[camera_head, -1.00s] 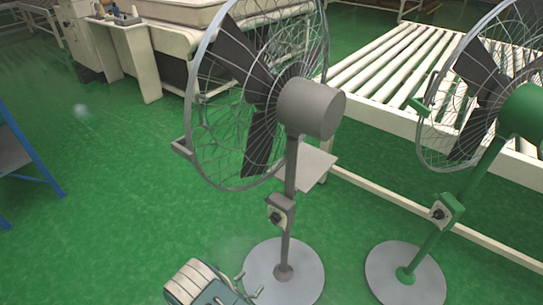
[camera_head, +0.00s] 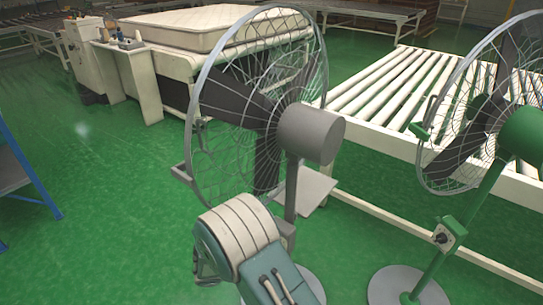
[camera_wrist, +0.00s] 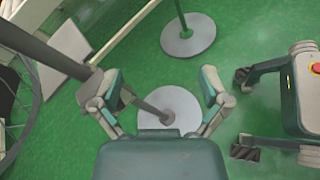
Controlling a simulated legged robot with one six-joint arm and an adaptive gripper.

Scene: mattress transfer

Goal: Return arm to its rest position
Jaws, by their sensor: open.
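My gripper (camera_wrist: 160,76) is open in the wrist view, with its two fingers spread apart and nothing held between them. It points down toward the green floor, and a round grey fan base (camera_wrist: 170,112) shows below and between the fingers. In the head view, my arm (camera_head: 238,240) is raised at the bottom centre, cream and teal, in front of the grey fan's pole. Its fingers cannot be made out clearly there. The grey fan (camera_head: 312,135) stands upright just behind the arm; I cannot tell if they touch.
A green fan (camera_head: 522,132) stands at the right. A white roller conveyor (camera_head: 385,85) lies behind both fans. A mattress (camera_head: 200,28) rests on a machine at the back left. A blue-legged table (camera_head: 35,185) is at the left edge. Open green floor lies left of my arm.

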